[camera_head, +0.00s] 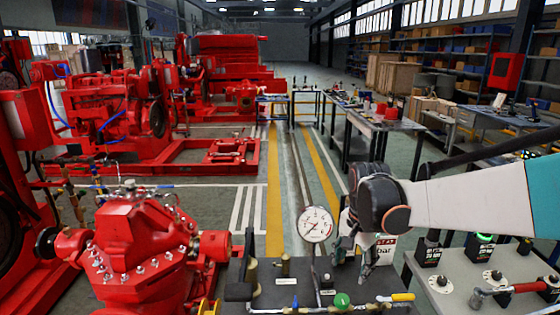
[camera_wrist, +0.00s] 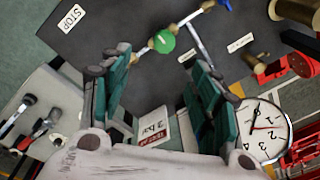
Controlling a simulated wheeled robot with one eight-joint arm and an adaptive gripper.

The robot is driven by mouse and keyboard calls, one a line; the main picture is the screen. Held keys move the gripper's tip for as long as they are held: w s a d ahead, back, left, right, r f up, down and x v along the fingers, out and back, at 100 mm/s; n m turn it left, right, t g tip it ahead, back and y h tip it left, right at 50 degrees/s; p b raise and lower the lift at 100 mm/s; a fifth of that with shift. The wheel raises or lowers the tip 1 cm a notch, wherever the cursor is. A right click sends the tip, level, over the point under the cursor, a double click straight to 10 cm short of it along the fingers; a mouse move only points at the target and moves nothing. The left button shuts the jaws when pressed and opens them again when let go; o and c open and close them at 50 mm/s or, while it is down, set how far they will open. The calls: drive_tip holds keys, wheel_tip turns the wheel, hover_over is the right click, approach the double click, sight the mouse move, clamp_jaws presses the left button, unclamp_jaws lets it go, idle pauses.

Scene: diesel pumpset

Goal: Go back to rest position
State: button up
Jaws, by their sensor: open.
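My gripper (camera_head: 352,250) hangs at the end of my white arm, which reaches in from the right in the head view. It is just right of the round pressure gauge (camera_head: 316,224) and above the dark bench plate (camera_head: 270,290). In the wrist view my gripper (camera_wrist: 162,85) has its two teal-padded fingers spread apart with nothing between them. The gauge also shows at lower right in the wrist view (camera_wrist: 262,130).
A red pump (camera_head: 140,245) stands at lower left. A grey panel with switches (camera_head: 480,275) and a red-handled lever (camera_head: 515,288) is at lower right. A white bar sign (camera_head: 382,248) stands behind my gripper. A clear floor aisle (camera_head: 300,180) with yellow lines runs back past worktables (camera_head: 375,122).

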drive_tip(key=s+r+n+t, duration=0.3)
drive_tip(key=s+n, duration=0.2)
drive_tip(key=s, duration=0.5)
drive_tip(key=s+r+n+t, duration=0.2)
drive_tip(key=s+n+t, duration=0.1)
drive_tip(key=s, duration=0.7)
drive_tip(key=shift+s+r+n, duration=0.3)
drive_tip(key=shift+r+n, duration=0.1)
drive_tip(key=shift+n, duration=0.5)
